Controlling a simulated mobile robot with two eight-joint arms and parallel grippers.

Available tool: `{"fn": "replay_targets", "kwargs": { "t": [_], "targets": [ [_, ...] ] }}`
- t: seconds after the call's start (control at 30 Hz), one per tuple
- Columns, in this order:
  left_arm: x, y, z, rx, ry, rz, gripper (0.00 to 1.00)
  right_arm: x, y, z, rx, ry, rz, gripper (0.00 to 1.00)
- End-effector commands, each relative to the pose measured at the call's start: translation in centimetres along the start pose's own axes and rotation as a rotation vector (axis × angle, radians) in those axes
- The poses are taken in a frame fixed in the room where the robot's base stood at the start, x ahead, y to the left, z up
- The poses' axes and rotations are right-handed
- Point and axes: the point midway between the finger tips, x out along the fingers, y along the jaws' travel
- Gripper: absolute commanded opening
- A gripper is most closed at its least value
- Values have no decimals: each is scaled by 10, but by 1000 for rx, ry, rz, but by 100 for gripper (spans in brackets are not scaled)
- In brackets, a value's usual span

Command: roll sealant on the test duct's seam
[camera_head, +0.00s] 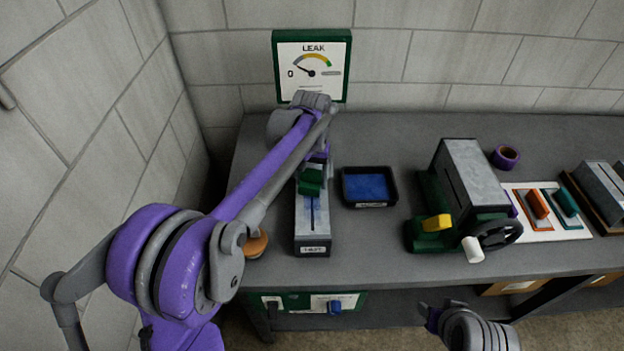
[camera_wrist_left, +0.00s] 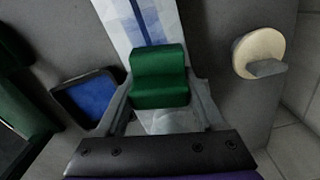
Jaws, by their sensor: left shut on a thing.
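The test duct (camera_head: 312,228) is a long grey metal box lying on the bench, with a small label on its near end. A dark seam line runs along its top, with blue patches of sealant beside it; the blue also shows in the left wrist view (camera_wrist_left: 150,17). My left gripper (camera_head: 312,172) is over the duct, shut on a green block (camera_wrist_left: 158,78) that looks like the roller's handle. The roller's working face is hidden. A black tray (camera_head: 393,187) of blue sealant sits right of the duct. My right gripper (camera_head: 433,316) is low at the front, its jaws unclear.
A LEAK gauge (camera_head: 312,62) hangs on the wall behind. A green-framed machine (camera_head: 461,180) with a crank wheel stands right of the tray, beside a purple tape roll (camera_head: 505,157). Bench between duct and machine is clear in front.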

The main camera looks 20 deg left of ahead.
Motion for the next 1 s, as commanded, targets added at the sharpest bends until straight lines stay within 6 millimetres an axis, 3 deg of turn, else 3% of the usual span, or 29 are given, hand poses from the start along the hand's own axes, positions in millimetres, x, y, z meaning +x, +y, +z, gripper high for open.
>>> {"fn": "replay_targets", "kwargs": {
  "t": [0.23, 0.57, 1.0],
  "targets": [
    [0, 6, 24, 2, -4, 1, 0, 4, 0, 6, 0, -5, 0, 50],
    [-1, 9, 34, 2, -6, 2, 0, 5, 0, 7, 0, -7, 0, 50],
    [1, 17, 65, 1, -6, 2, 0, 10, 0, 14, 0, -13, 0, 50]
  ]
}}
